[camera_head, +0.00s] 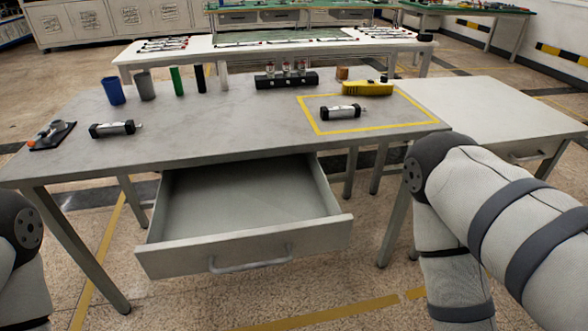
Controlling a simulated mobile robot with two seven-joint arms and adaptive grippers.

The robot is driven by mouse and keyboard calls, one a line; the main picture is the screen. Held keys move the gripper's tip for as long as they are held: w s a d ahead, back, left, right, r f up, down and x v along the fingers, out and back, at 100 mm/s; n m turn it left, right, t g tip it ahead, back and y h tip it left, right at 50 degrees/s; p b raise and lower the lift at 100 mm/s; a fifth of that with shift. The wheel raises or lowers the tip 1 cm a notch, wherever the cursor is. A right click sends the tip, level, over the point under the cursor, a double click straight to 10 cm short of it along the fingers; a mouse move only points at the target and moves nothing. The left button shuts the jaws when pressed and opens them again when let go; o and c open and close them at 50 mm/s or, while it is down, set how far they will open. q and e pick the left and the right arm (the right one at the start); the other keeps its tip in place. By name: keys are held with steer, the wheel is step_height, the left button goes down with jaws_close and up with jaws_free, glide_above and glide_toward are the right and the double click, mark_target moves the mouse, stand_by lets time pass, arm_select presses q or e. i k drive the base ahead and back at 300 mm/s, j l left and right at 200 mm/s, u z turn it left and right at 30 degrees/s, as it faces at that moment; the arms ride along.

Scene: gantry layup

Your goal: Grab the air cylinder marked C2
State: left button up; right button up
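Two air cylinders lie on the grey table (230,130). One air cylinder (112,128) lies on the left part of the table. The other air cylinder (341,112) lies inside a yellow taped rectangle (316,128) on the right. Their markings are too small to read, so I cannot tell which is C2. Parts of both my arms show at the lower left and lower right edges. Neither of my grippers is in view.
An open, empty drawer (243,243) juts out from the table front. A blue cup (113,90), a grey cup (145,87), a green cylinder (176,81) and a black cylinder (199,79) stand at the back left. A black block (286,81) and a yellow tool (368,88) lie at the back.

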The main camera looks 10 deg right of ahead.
mark_target(355, 111)
steer(key=i+l, duration=0.15)
steer(key=l, duration=0.25)
steer(key=i+l, duration=0.1)
steer(key=l, duration=0.35)
steer(key=i+l, duration=0.15)
steer(key=l, duration=0.25)
steer(key=i+l, duration=0.1)
steer(key=l, duration=0.3)
steer(key=i+l, duration=0.15)
steer(key=l, duration=0.3)
